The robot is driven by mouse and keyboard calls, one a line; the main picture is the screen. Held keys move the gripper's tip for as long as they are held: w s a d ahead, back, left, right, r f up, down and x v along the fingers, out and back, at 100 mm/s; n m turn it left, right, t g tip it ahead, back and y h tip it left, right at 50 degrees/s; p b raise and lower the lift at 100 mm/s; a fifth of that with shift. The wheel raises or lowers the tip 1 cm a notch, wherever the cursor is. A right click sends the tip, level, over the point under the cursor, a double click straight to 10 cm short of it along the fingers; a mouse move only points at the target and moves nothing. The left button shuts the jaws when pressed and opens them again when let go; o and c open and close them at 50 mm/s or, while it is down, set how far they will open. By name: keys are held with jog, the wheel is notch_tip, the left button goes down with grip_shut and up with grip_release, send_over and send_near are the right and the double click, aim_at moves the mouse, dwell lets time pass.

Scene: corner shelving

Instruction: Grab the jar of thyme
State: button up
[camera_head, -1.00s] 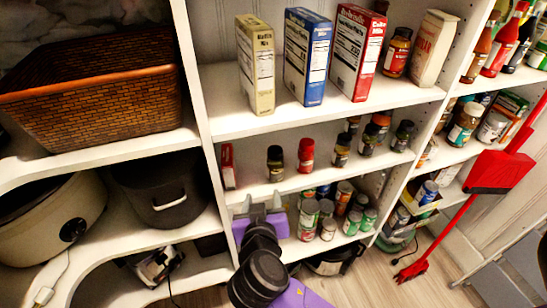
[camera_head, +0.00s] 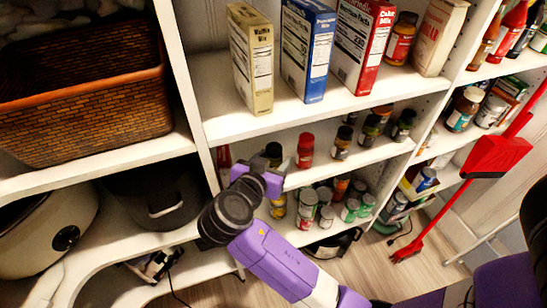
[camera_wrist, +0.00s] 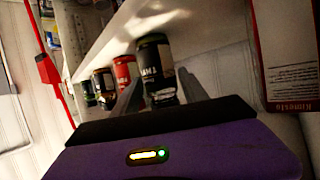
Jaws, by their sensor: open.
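A dark-capped jar (camera_head: 273,150) stands at the left of the middle shelf, partly hidden by my gripper in the head view. The same dark jar seems to show in the wrist view (camera_wrist: 157,68), upright with a black label and pale lettering; I cannot read whether it says thyme. My gripper (camera_wrist: 158,92) is open, one finger to each side of this jar's lower part in the picture; contact cannot be told. In the head view my purple gripper (camera_head: 258,178) is at the middle shelf's front edge.
A red-capped jar (camera_head: 305,150) stands right of the dark jar, with several more jars beyond. A thin red box (camera_wrist: 285,55) stands close on the right in the wrist view. Boxes stand on the shelf above (camera_head: 255,122); several cans stand below.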

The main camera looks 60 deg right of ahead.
jog(key=shift+p+x, duration=0.35)
jog(key=shift+x, duration=1.5)
grip_shut()
jog(key=shift+r, duration=0.15)
